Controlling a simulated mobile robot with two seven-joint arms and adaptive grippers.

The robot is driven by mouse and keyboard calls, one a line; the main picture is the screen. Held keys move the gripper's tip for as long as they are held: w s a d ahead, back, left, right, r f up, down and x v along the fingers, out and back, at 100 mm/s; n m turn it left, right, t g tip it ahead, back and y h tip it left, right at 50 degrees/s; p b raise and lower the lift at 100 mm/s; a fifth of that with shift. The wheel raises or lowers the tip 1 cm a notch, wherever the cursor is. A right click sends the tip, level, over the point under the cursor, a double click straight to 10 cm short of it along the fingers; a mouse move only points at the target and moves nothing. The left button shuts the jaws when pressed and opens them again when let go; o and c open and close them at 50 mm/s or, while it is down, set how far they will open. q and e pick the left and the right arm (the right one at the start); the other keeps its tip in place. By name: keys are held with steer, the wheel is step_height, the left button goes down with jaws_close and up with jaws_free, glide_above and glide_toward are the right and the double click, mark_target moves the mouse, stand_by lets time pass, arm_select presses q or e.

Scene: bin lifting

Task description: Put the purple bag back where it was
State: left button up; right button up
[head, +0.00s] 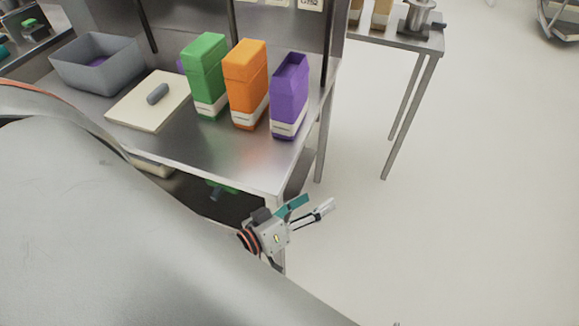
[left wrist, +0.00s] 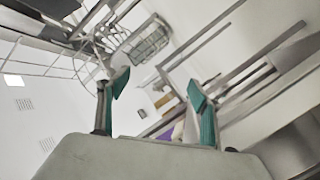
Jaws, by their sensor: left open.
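The purple bag (head: 289,97) stands upright on the metal table, near its right edge, at the right end of a row with an orange bag (head: 246,84) and a green bag (head: 205,75). My left gripper (head: 314,203) is open and empty, off the table's front right corner, lower in the picture than the purple bag and apart from it. The left wrist view shows its two teal-padded fingers (left wrist: 157,88) spread with nothing gripped. A small purple patch (left wrist: 166,132) shows between them, too unclear to name. My right gripper is not in view.
On the metal table (head: 225,150) a cream board (head: 135,113) with a small grey item and a grey bin (head: 98,65) stand to the left. A second metal table (head: 405,42) is at the back right. The floor at right is clear.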

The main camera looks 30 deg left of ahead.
arm_select(q)
steer(key=s+f+m+g+y, duration=0.1)
steer(key=s+f+m+g, duration=0.1)
steer(key=s+f+m, duration=0.2)
steer(key=s+a+f+m+g+y, duration=0.1)
steer(key=s+f+m+g, duration=0.2)
steer(key=f, duration=0.8)
steer(key=shift+s+a+f+m+y, duration=0.3)
steer(key=shift+s+m+y, duration=0.1)
steer(key=shift+m, duration=0.4)
